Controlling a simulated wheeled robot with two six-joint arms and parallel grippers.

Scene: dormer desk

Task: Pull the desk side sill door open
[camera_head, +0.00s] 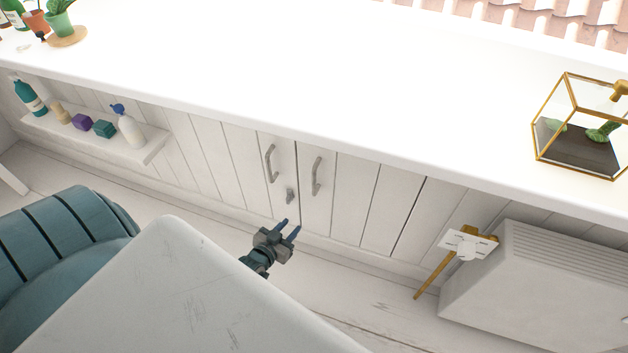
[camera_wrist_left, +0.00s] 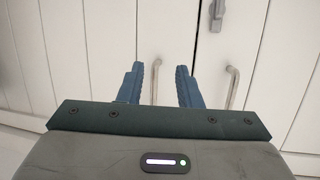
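A white panelled sill cupboard has two closed doors, a left door (camera_head: 240,150) and a right door (camera_head: 345,185), each with a grey bar handle. The left handle (camera_head: 271,163) and right handle (camera_head: 317,176) flank the seam. A small grey catch (camera_head: 290,195) sits low by the seam. My left gripper (camera_head: 288,228) is open and empty in front of the doors' lower part. In the left wrist view, its fingers (camera_wrist_left: 160,88) are spread; one handle (camera_wrist_left: 155,80) appears between them, another (camera_wrist_left: 232,88) to the right. I see no contact. My right gripper is not in view.
A white vented box (camera_head: 540,285) stands at right, beside a white plate with a gold stick (camera_head: 467,243). Bottles stand on a low shelf (camera_head: 95,135). Narrow floor space is clear before the doors.

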